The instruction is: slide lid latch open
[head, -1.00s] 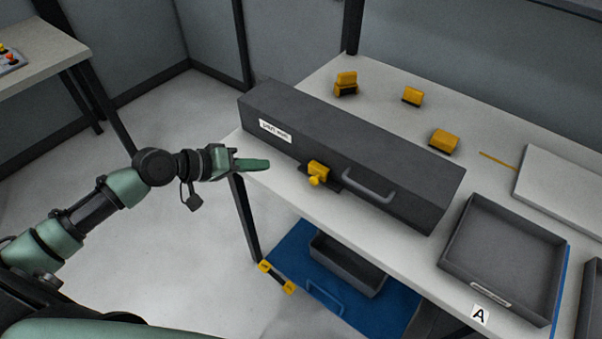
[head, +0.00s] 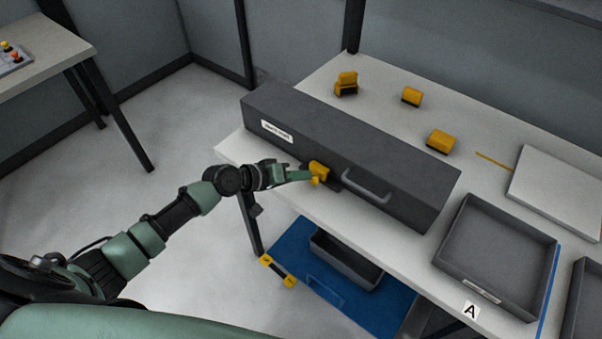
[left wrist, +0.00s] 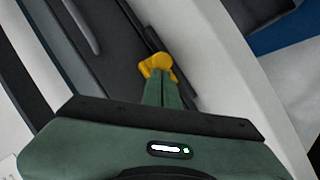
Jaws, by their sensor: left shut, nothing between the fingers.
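A long dark grey box (head: 300,120) with a white label lies on the table. Its yellow lid latch (head: 320,170) sits on the front face, left of the grey handle (head: 366,185). My left gripper (head: 308,175) is shut, its fingertips at the left side of the latch and seeming to touch it. In the left wrist view the closed fingers (left wrist: 163,88) point at the yellow latch (left wrist: 156,65), and their tips cover part of it. Nothing shows between the fingers. My right gripper is not in view.
Yellow-and-black blocks (head: 411,96) stand behind the box. An open grey tray (head: 497,255) and a pale flat panel (head: 556,190) lie to its right. Below are a blue shelf (head: 300,257) and a grey bin (head: 345,262). The floor at left is clear.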

